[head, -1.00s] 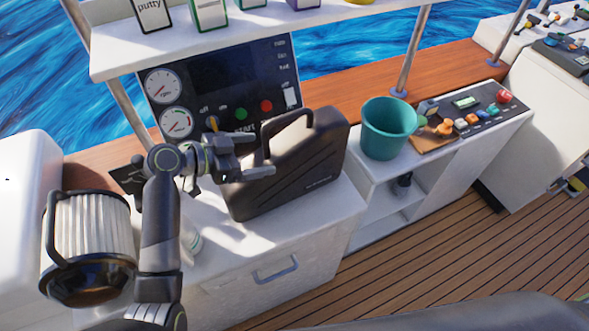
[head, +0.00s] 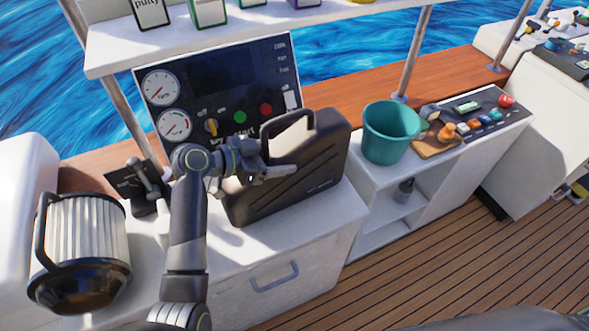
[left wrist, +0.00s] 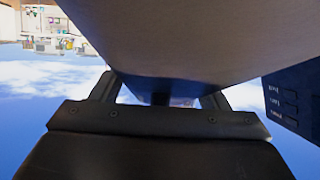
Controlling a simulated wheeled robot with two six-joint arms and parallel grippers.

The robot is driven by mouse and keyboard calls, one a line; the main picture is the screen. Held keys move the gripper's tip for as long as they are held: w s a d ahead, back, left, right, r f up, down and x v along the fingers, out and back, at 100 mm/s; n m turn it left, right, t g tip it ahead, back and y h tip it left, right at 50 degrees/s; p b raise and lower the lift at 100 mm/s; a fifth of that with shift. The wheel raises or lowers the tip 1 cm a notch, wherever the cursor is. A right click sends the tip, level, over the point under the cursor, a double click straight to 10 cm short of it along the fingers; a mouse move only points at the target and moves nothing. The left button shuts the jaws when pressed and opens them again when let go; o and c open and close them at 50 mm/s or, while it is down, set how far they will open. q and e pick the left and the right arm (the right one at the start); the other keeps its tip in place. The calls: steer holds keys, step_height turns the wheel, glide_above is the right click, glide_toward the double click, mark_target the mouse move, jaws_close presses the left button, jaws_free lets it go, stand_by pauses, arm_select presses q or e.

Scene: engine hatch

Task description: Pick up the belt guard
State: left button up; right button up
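The belt guard (head: 290,178) appears to be the dark brown, case-like piece with a loop handle on top, standing upright on the white cabinet in the head view. Its broad surface fills the upper middle of the left wrist view (left wrist: 190,35). My left gripper (head: 282,174) is in front of its left part, below the handle. In the left wrist view its two fingers (left wrist: 160,97) stand apart, close to the guard. Whether they touch it I cannot tell. My right gripper is not in view.
A dark gauge panel (head: 225,85) stands behind the guard, under a white shelf (head: 270,27). A ribbed filter with a black handle (head: 85,235) is at the left, beside a small lever (head: 145,185). A teal bucket (head: 388,135) stands at the right. The wooden deck (head: 440,250) is clear.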

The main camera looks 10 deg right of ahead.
arm_select(q)
jaws_close()
steer(key=shift+r, duration=0.1)
steer(key=shift+w+r, duration=0.1)
steer(key=shift+r, duration=0.05)
